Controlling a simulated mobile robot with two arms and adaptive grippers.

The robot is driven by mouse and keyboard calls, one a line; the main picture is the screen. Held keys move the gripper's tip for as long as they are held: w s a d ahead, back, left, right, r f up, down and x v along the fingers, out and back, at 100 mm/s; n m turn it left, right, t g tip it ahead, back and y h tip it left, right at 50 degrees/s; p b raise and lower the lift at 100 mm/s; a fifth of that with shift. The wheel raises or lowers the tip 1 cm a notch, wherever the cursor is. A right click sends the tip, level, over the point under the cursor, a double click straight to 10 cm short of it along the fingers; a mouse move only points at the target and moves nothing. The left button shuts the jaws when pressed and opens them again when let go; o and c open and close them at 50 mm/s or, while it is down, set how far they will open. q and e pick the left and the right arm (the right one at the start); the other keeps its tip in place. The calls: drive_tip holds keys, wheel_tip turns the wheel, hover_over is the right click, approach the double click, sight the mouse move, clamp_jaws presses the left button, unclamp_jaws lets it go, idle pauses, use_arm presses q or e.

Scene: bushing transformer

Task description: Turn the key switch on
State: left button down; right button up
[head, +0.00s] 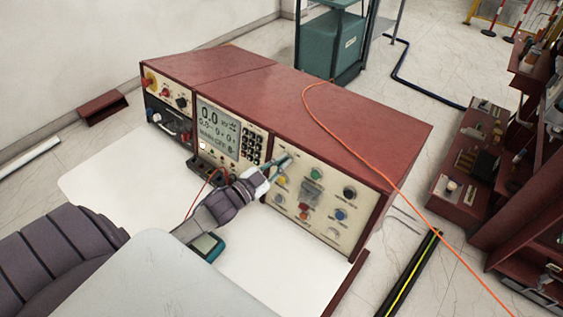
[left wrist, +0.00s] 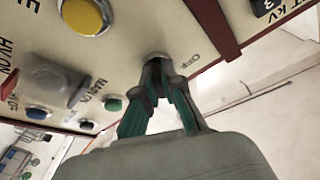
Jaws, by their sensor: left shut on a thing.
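The key switch (left wrist: 155,56) is on the cream front panel of the red console (head: 350,115), beside an "OFF" marking. Only a bit of its metal rim shows; the key is hidden by my fingers. My left gripper (head: 285,160) reaches the upper left of the right-hand panel. In the left wrist view, the teal fingers of my left gripper (left wrist: 159,70) are closed together on the key at the panel. The key's angle cannot be made out.
A yellow button (left wrist: 86,15) and other coloured buttons sit close to the switch. A display (head: 218,132) and keypad are left of my gripper. An orange cable (head: 385,178) crosses the console top.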

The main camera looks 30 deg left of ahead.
use_arm(q)
drive_tip(key=shift+m+g+h, duration=0.5)
drive_tip(key=shift+m, duration=1.5)
drive_tip(key=c, duration=1.3)
unclamp_jaws()
drive_tip(key=v, duration=1.2)
drive_tip(key=shift+a, duration=0.15)
